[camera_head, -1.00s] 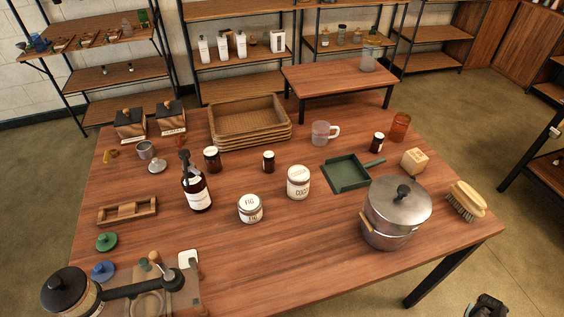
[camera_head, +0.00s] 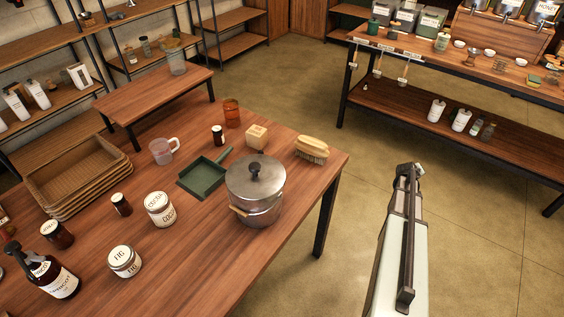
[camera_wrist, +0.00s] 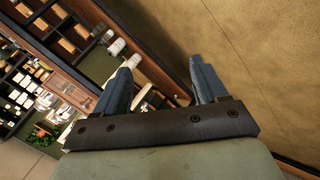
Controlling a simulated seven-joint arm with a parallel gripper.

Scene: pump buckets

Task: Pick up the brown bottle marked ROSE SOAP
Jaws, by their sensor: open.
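A brown pump bottle (camera_head: 62,281) with a dark pump and a white label stands at the lower left of the wooden table in the head view. Its label is too small to read surely, so I cannot tell whether it says ROSE SOAP. My gripper (camera_wrist: 165,60) shows in the wrist view with its two blue-grey fingers wide apart and nothing between them. It points towards shelving and floor, away from the bottle. Part of my arm shows at the right of the head view, over the floor beside the table.
On the table (camera_head: 205,290) are a FIG jar (camera_head: 124,262), a white jar (camera_head: 160,209), small brown jars, a steel pot (camera_head: 255,192), a green dustpan (camera_head: 204,177) and stacked trays (camera_head: 80,180). A shelved bench (camera_head: 440,105) stands behind right. Open floor lies between.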

